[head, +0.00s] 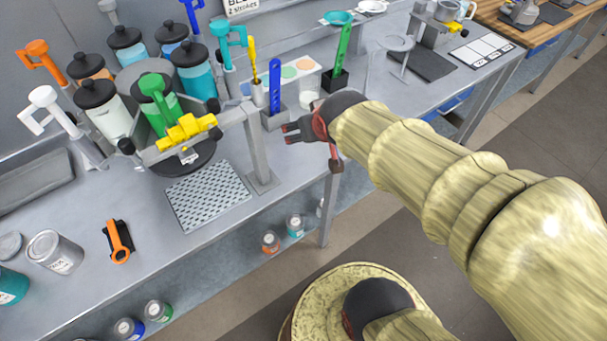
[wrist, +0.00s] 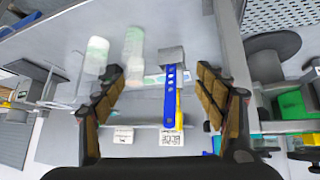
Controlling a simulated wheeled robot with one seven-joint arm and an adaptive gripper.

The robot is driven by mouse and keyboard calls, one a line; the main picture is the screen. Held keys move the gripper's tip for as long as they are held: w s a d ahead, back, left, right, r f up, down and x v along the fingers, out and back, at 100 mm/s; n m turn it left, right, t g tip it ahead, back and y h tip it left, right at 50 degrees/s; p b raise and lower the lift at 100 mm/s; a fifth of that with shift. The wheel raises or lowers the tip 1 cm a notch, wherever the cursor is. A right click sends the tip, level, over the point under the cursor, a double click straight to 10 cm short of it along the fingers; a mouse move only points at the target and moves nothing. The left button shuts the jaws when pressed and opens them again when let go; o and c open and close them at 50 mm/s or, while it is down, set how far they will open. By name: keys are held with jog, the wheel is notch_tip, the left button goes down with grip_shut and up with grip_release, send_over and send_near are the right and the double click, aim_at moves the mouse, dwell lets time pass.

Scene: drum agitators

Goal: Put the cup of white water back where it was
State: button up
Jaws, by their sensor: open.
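A small whitish cup (head: 309,99), which may be the cup of white water, stands on the bench just beyond my gripper in the head view; its contents are too small to read. My gripper (head: 288,132) is open over the bench's front edge, close to the blue perforated stirrer (head: 275,85) in its grey block (head: 274,120). In the wrist view, the fingers of my gripper (wrist: 160,78) are spread with nothing held. The blue stirrer (wrist: 171,97) shows between them. Two blurry pale, translucent shapes lie beyond the left finger; I cannot tell which is the cup.
A clamp stand with a yellow clamp (head: 188,128) and a perforated plate (head: 208,194) stand left of my gripper. Several lidded jars crowd the back left. A green stirrer (head: 343,48) stands in a black block behind. Bench around the orange tool (head: 118,241) is partly clear.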

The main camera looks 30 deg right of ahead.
jog(key=s+a+r+n+g+y, duration=0.2)
jog(key=s+a+r, duration=0.1)
jog(key=s+a, duration=0.7)
jog(key=s, duration=0.3)
jog(key=shift+s, duration=0.25)
